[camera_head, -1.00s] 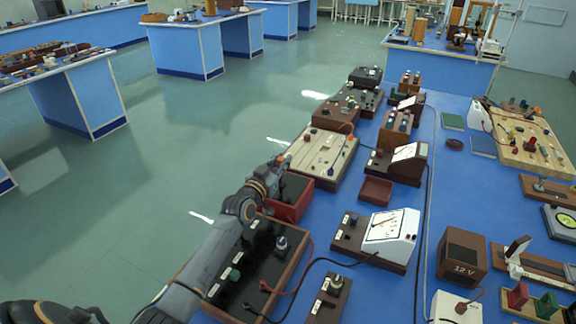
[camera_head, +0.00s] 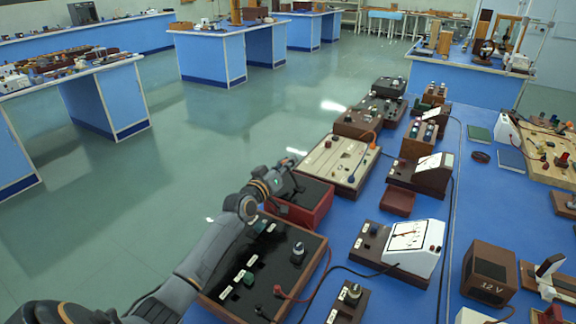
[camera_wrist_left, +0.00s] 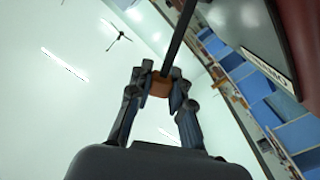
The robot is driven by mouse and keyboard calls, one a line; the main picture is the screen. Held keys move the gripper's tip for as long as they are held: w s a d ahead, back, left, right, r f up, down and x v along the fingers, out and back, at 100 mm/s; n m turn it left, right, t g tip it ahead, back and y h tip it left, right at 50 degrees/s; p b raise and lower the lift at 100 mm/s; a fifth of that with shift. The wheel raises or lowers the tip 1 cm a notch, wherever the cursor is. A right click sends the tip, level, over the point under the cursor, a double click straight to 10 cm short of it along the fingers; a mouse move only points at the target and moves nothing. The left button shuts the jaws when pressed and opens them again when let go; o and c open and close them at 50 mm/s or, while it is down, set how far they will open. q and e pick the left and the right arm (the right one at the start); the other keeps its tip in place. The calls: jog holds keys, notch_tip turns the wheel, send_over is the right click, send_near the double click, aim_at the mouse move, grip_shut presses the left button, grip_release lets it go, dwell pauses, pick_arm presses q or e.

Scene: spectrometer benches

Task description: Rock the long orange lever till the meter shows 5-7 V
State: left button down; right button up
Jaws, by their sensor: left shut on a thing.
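My left gripper (camera_head: 286,168) reaches in from the left over the floor-side edge of the blue bench, beside a red box with a dark top (camera_head: 318,196). In the left wrist view, the gripper (camera_wrist_left: 160,88) is shut on the orange end (camera_wrist_left: 159,84) of a long dark lever (camera_wrist_left: 181,36). The box's red side and a pale label show at upper right there. A white meter (camera_head: 408,236) stands on a brown base to the right. Another meter (camera_head: 433,163) stands farther back. Their needle readings are too small to tell. My right gripper is not in view.
A black-topped tray (camera_head: 262,268) with knobs and red leads lies under my left arm. A pale wooden board (camera_head: 335,168) lies just beyond the red box. A brown 12 V box (camera_head: 490,272) stands at right. Open floor (camera_head: 200,165) lies to the left.

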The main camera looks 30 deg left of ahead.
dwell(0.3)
pick_arm(q)
jog(key=c, duration=1.2)
grip_release()
notch_tip(320, 180, up, 10)
jog(key=shift+f, duration=0.1)
